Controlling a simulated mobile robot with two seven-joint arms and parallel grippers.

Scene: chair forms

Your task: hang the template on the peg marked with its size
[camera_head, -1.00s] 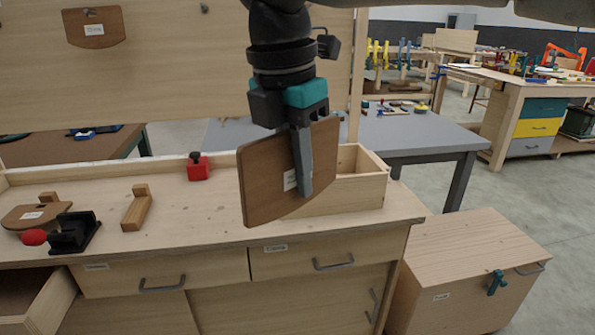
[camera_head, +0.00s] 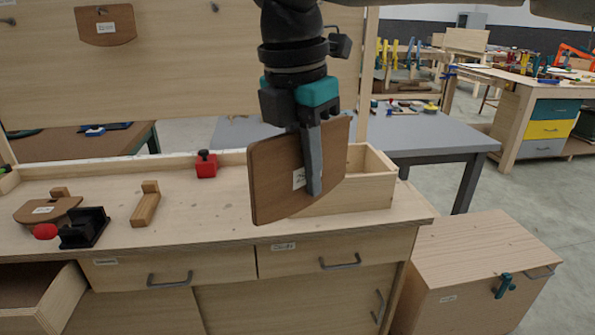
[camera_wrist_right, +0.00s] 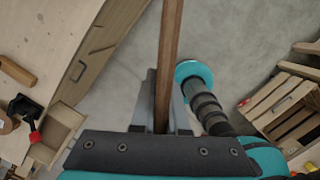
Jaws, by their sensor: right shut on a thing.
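My right gripper (camera_head: 311,160) is shut on a brown wooden template (camera_head: 275,182) with a small white label. The template hangs in the air in front of the bench, its face towards the head camera. In the right wrist view the template (camera_wrist_right: 169,60) shows edge-on between the fingers. A second brown template (camera_head: 106,26) with a label hangs on the upright wooden board (camera_head: 200,75) at the upper left. Another labelled template (camera_head: 48,210) lies on the bench at the left. The label writing is too small to read. My left gripper is out of view.
An open wooden box (camera_head: 375,175) stands on the bench behind the held template. A red block (camera_head: 206,166), a wooden piece (camera_head: 146,204) and a black clamp with a red knob (camera_head: 84,228) are on the bench. An open drawer (camera_head: 45,300) juts out at lower left.

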